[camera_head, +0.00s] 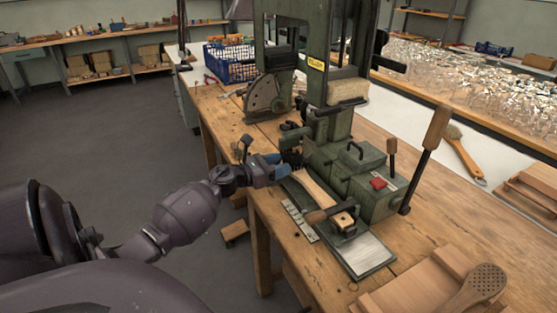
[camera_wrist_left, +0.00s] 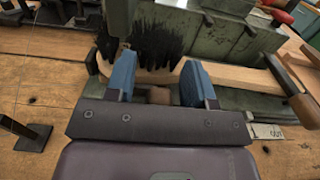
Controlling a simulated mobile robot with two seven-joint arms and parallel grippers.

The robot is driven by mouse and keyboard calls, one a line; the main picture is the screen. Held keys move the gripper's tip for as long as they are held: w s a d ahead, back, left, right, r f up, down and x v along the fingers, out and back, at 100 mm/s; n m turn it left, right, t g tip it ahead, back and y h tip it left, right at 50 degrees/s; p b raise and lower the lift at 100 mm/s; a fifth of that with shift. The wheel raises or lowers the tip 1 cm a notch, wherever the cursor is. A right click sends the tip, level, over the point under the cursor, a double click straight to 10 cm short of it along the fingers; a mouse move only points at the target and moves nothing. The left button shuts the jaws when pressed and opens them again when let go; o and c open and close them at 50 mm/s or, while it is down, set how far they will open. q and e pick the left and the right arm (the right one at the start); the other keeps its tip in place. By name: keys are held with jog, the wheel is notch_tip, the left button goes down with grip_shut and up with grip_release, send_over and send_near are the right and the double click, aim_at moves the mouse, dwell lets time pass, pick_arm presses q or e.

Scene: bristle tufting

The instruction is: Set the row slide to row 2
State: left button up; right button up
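The green tufting machine (camera_head: 345,170) stands on the wooden bench. A pale brush block (camera_head: 318,192) lies on its bed; in the left wrist view the block (camera_wrist_left: 245,78) carries black bristles (camera_wrist_left: 158,45). My left gripper (camera_head: 282,165) is at the near left side of the bed, its blue fingers spread. In the left wrist view the left gripper (camera_wrist_left: 160,85) has a small brown knob (camera_wrist_left: 158,96) between its fingers, with gaps on both sides. I cannot tell for sure whether this knob belongs to the row slide. No row number is readable. My right gripper is not in view.
A marked metal strip (camera_head: 300,221) lies beside the bed. A long wooden-handled lever (camera_head: 430,140) rises at the right. Boards and a perforated paddle (camera_head: 482,285) occupy the near right bench.

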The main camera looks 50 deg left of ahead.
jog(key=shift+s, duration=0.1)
pick_arm(q)
jog(key=v, duration=1)
jog(key=shift+s, duration=0.4)
jog(key=shift+a, duration=0.1)
jog(key=s+d+f+m+g+y+p, duration=0.1)
jog(key=s+d+f+m, duration=0.3)
jog(key=d+m, duration=0.5)
jog(key=s+d+f+m+g+y+p, duration=0.2)
jog(key=s+d+f+m, duration=0.3)
jog(key=s+d+m, duration=0.4)
jog(key=s+d+f+m+g+y+p, duration=0.2)
jog(key=s+d+m, duration=0.4)
jog(key=m, duration=0.9)
jog(key=d+f+g, duration=0.1)
jog(key=d+f, duration=0.1)
jog(key=d, duration=0.1)
jog(key=shift+s+f+m, duration=0.3)
jog(key=shift+s+m, duration=0.05)
jog(key=shift+m, duration=0.05)
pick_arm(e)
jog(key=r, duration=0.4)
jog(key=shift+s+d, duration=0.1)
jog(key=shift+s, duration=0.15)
pick_arm(q)
jog(key=shift+d, duration=0.1)
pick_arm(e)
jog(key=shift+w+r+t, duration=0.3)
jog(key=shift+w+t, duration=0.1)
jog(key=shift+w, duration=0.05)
